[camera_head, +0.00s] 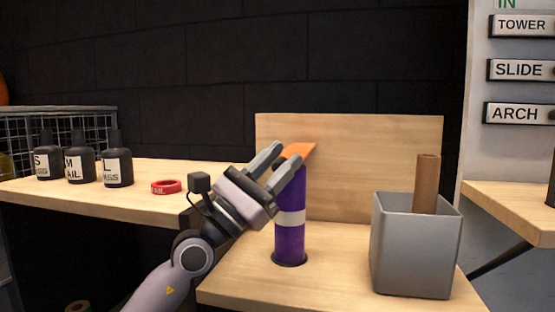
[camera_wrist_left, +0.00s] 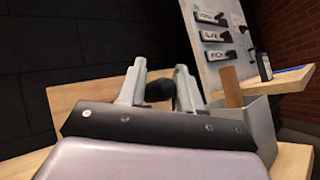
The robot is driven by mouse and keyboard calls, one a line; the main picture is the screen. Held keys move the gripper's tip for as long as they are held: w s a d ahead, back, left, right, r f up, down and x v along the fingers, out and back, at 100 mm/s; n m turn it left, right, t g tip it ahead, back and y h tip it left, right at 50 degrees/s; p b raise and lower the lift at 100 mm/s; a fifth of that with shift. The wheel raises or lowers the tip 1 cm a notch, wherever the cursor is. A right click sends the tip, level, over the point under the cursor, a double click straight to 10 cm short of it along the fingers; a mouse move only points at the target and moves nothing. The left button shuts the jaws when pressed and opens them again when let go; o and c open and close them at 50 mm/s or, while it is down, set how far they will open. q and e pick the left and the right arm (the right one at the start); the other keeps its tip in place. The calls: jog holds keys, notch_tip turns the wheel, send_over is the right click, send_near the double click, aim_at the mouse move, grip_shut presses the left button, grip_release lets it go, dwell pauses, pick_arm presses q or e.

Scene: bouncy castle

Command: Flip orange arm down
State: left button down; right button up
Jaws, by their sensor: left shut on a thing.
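The orange arm (camera_head: 300,149) is a flat piece at the top of an upright purple post (camera_head: 290,240) with a white band. It slants up to the right in the head view. My left gripper (camera_head: 282,160) reaches in from the lower left, its fingers at the top of the post. It is shut on the orange arm, though the fingers hide much of the contact. In the left wrist view, a dark rounded part (camera_wrist_left: 158,91) shows between the fingers; no orange is visible there. My right gripper is not in view.
A grey square bin (camera_head: 415,250) holding a brown tube (camera_head: 427,185) stands right of the post. A wooden panel (camera_head: 350,165) rises behind.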

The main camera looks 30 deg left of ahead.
pick_arm(q)
jog(key=shift+w+d+f+y, duration=0.1)
jog(key=shift+w+f+y, duration=0.05)
jog(key=shift+f, duration=0.25)
jog(key=shift+w+d+f+y, duration=0.1)
jog(key=shift+w+f+y, duration=0.05)
jog(key=shift+f, duration=0.25)
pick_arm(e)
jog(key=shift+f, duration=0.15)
pick_arm(q)
jog(key=c, duration=1)
grip_release()
jog(key=shift+a, duration=0.15)
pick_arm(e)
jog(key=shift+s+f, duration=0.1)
pick_arm(q)
jog(key=shift+o, duration=0.2)
jog(key=b+v, duration=0.2)
jog(key=v, duration=0.5)
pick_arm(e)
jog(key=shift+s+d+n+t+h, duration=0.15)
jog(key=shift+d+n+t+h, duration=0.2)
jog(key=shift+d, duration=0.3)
pick_arm(q)
jog(key=shift+s+r, duration=0.1)
jog(key=shift+r, duration=0.05)
